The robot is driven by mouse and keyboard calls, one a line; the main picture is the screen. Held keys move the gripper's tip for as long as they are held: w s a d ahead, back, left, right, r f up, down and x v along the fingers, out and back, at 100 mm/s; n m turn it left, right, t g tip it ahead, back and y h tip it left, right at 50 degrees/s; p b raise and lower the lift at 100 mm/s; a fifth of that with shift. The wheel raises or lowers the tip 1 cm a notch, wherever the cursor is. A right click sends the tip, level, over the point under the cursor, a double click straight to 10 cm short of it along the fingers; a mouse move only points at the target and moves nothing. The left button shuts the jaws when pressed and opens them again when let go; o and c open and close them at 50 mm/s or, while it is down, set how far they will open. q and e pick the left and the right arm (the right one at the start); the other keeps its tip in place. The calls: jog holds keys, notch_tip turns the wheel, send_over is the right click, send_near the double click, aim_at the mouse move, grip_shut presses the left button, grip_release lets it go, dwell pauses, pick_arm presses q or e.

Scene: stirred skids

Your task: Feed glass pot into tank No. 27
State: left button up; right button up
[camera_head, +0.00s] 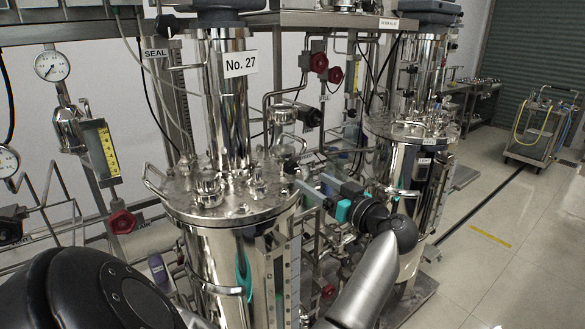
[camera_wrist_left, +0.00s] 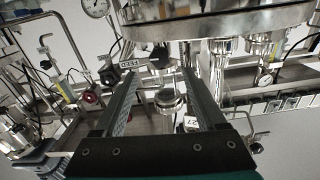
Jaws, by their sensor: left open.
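The tank with the label "No. 27" (camera_head: 240,64) is a polished steel vessel (camera_head: 215,265) left of centre in the head view. My left gripper (camera_head: 308,187) is at the right side of its lid, with its teal and black wrist behind it. In the left wrist view its two dark fingers (camera_wrist_left: 160,76) are spread apart. A small glass pot (camera_wrist_left: 168,99) with metal rims shows between them, with gaps to both fingers. I cannot tell how far beyond the fingertips it is. A "27" tag (camera_wrist_left: 191,121) is near it. My right gripper is not in view.
A second steel tank (camera_head: 410,135) stands to the right. Pipes, red knobs (camera_head: 122,222) and a gauge (camera_head: 52,65) crowd the left. A "FEED" label (camera_wrist_left: 130,63) shows in the wrist view. The floor at the right is free up to a trolley (camera_head: 540,130).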

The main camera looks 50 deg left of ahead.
aim_at(293, 169)
pick_arm(q)
jog(key=a, duration=0.9)
jog(key=shift+w+a, duration=0.1)
jog(key=shift+w, duration=0.1)
jog(key=shift+c, duration=0.2)
grip_shut()
